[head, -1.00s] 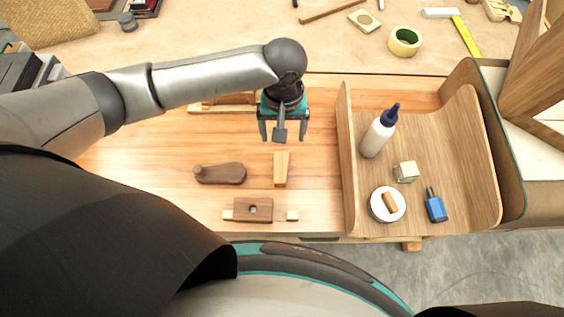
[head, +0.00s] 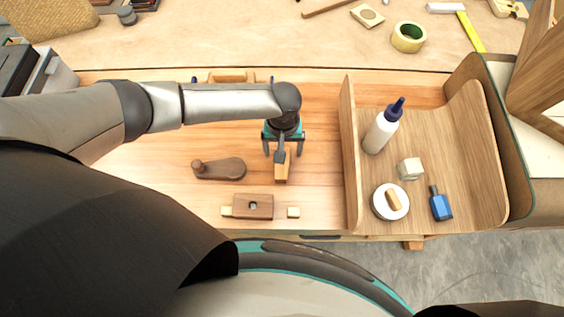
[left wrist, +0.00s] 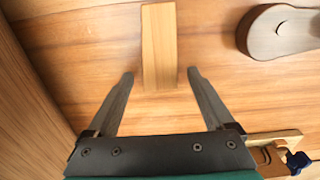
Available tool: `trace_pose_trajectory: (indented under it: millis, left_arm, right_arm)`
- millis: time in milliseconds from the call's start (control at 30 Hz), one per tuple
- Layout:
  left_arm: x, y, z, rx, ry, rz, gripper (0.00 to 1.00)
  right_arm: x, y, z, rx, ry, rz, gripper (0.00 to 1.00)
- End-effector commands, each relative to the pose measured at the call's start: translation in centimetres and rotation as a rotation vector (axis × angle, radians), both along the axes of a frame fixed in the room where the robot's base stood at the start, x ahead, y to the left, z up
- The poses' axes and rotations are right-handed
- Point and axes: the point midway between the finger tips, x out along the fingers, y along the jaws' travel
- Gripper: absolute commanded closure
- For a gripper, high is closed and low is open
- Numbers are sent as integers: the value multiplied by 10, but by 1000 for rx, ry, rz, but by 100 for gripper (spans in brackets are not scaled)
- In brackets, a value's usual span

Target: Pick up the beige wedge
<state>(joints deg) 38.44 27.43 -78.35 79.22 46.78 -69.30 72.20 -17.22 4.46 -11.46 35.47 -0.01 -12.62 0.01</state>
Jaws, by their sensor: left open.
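The beige wedge (head: 282,174) lies on the wooden bench, its long side running toward me. My left gripper (head: 284,153) is over its far end, open, pointing down, and partly hides that end. In the left wrist view the wedge (left wrist: 159,45) lies between and beyond the lines of the two fingers; the open fingertips (left wrist: 160,76) stand on either side of its near end, with a gap to each. Nothing is held. My right gripper is not in view.
Left of the wedge is a dark brown crank-shaped piece (head: 219,168); nearer me is a brown block with a hole (head: 253,206).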

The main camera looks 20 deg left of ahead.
Motion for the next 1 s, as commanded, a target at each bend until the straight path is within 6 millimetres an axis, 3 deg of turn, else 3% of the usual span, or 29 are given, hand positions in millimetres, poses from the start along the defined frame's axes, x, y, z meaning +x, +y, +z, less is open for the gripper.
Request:
trace_pose_trajectory:
  millis: [300,1000]
  left_arm:
    - [0,0,-4,0,0,0,15]
    - [0,0,-4,0,0,0,93]
  right_arm:
    - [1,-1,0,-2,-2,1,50]
    - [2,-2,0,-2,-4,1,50]
